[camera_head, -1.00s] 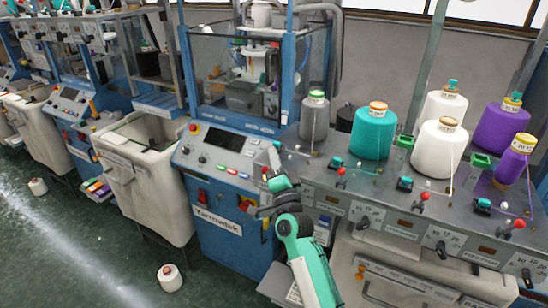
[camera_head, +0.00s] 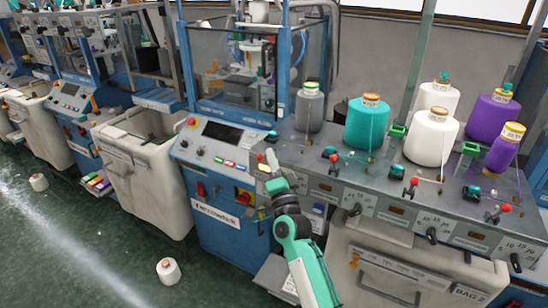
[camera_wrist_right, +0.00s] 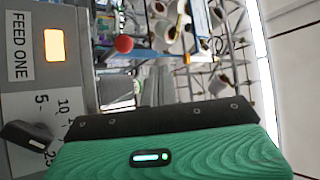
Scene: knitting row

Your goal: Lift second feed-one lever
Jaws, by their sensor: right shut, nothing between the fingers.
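Several red-ball levers stand along the grey bench top in the head view: one on the left (camera_head: 333,158), one in the middle (camera_head: 414,182) and one at the right (camera_head: 505,208). I cannot tell which is the second feed-one lever. My right gripper (camera_head: 271,159) is shut and empty, pointing up beside the bench's left end, left of these levers. In the right wrist view, a red ball (camera_wrist_right: 123,43) shows beyond the green gripper housing, apart from it. A "FEED ONE" label (camera_wrist_right: 18,47) is at the left there. My fingertips are hidden in that view. My left gripper is not in view.
Yarn cones, including a teal one (camera_head: 367,125) and a white one (camera_head: 431,140), stand behind the levers. Black dial knobs (camera_head: 355,210) stick out of the bench front. A blue machine (camera_head: 225,215) stands left of my arm. A cone (camera_head: 168,271) lies on the open floor.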

